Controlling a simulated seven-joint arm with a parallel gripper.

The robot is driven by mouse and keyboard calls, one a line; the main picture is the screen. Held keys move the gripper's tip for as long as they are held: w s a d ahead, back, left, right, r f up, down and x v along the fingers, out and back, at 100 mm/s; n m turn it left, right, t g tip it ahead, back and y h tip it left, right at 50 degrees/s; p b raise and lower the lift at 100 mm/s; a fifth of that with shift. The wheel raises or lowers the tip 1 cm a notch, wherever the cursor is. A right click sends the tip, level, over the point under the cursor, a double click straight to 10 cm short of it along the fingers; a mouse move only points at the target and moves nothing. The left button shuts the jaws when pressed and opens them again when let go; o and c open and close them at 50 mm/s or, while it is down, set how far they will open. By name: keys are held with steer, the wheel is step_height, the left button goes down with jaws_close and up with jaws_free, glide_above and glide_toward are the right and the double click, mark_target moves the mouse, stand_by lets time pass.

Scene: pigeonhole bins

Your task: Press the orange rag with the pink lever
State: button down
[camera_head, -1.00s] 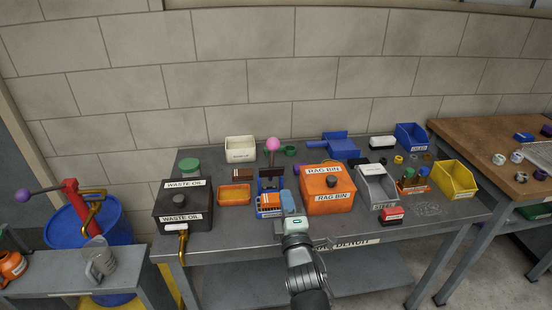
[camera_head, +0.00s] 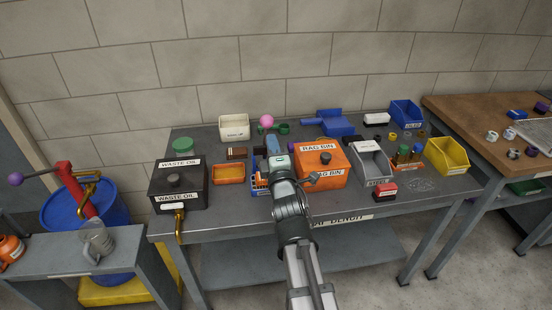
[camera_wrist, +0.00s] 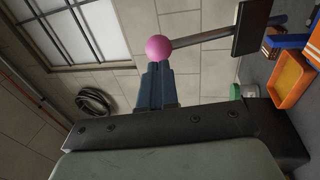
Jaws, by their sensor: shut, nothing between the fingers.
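The pink ball knob of the lever (camera_head: 266,121) stands up at the back of a small blue press (camera_head: 257,166). In the wrist view the pink knob (camera_wrist: 158,48) sits just beyond my fingertips, its rod running right to a dark block. I cannot tell whether the fingers touch it. My gripper (camera_head: 272,139) is shut and empty, above the bench in front of the knob; its fingers also show in the wrist view (camera_wrist: 156,66). My arm hides much of the press. A little orange shows at the press, but I cannot make out the orange rag for certain.
An orange tray (camera_head: 229,174) and a black waste oil box (camera_head: 179,187) stand left of the press. The orange rag bin (camera_head: 321,167) is close on the right. Farther right are a grey bin (camera_head: 371,161) and a yellow bin (camera_head: 447,156).

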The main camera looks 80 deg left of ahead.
mark_target(268, 127)
steer(key=x, duration=0.3)
steer(key=shift+a+r, duration=0.1)
steer(key=shift+a, duration=0.25)
steer(key=x, duration=0.3)
steer(key=r+x, duration=0.1)
steer(key=x, duration=0.2)
steer(key=r+x, duration=0.1)
steer(key=x, duration=0.2)
steer(key=shift+w+d, duration=0.15)
steer(key=shift+r, duration=0.2)
steer(key=shift+a, duration=0.25)
steer(key=shift+d, duration=0.1)
steer(key=d+r, duration=0.2)
steer(key=d, duration=1.2)
steer(key=shift+w+d, duration=0.25)
steer(key=shift+w, duration=0.05)
